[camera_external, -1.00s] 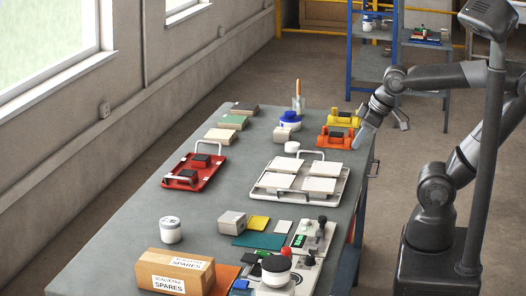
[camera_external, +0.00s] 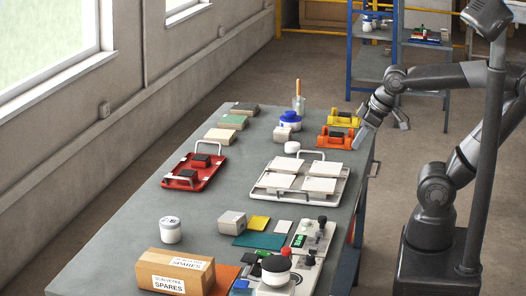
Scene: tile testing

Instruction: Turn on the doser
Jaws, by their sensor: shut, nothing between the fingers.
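At the front right of the table stand two pale devices with green displays. The rear one (camera_external: 322,233) has a dark knob on top. The front one (camera_external: 305,272) is partly covered by a white container (camera_external: 274,276) with a dark lid. I cannot tell which of them is the doser, or read their displays. My gripper (camera_external: 358,145) is shut and empty. It is over the table's far right edge, beside the orange holder and well behind both devices.
A white tray (camera_external: 258,193) with pale tiles lies mid-table. Orange (camera_external: 324,143) and yellow (camera_external: 355,120) holders stand near my gripper. A red tray (camera_external: 209,179) lies left. A SPARES box (camera_external: 155,270) and a white jar (camera_external: 170,231) are at the front left.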

